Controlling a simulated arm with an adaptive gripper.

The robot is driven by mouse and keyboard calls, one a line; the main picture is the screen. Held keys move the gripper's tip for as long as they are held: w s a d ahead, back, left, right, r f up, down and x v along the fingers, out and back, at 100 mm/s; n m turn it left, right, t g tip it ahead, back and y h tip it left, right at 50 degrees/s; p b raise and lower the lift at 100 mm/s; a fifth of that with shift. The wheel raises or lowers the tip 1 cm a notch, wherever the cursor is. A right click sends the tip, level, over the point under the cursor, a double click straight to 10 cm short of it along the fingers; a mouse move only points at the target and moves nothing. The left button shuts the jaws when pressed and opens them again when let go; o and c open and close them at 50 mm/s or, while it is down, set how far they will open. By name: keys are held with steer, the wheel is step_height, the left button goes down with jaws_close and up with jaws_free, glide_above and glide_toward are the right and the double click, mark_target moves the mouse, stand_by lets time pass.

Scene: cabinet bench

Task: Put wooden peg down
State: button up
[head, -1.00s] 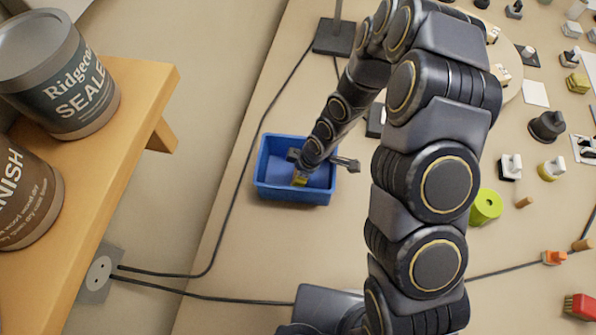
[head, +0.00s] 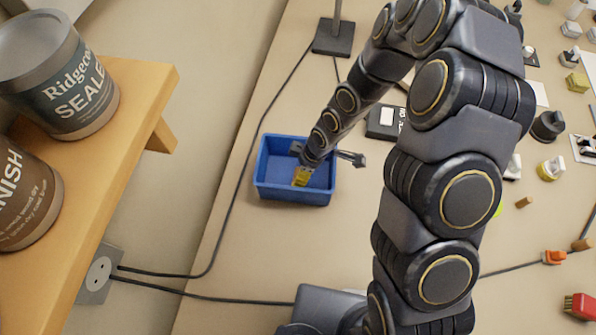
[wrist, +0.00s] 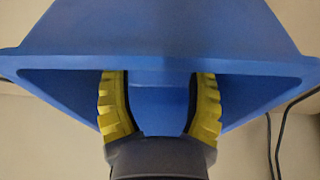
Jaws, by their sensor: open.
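My gripper (head: 302,177) is inside or just over the blue bin (head: 325,196), with its yellow fingers pointing down. In the wrist view, the fingers (wrist: 160,105) stand apart with only blue bin surface (wrist: 160,45) between them. I see no peg between the fingers or on the visible bin floor; part of the bin is hidden by my wrist. A small tan wooden cylinder (head: 525,202) lies on the bench to the right of my arm, and another tan piece (head: 583,244) lies farther right. I cannot tell whether either is the wooden peg.
A black stand base (head: 333,38) is behind the bin, and a dark box (head: 385,122) is to its right. Black cables (head: 225,215) run along the left. A wooden shelf (head: 110,130) with cans is at the left. Several small objects crowd the right side.

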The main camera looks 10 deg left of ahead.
steer(key=v, duration=0.9)
steer(key=shift+r, duration=0.2)
steer(key=shift+s+d, duration=0.1)
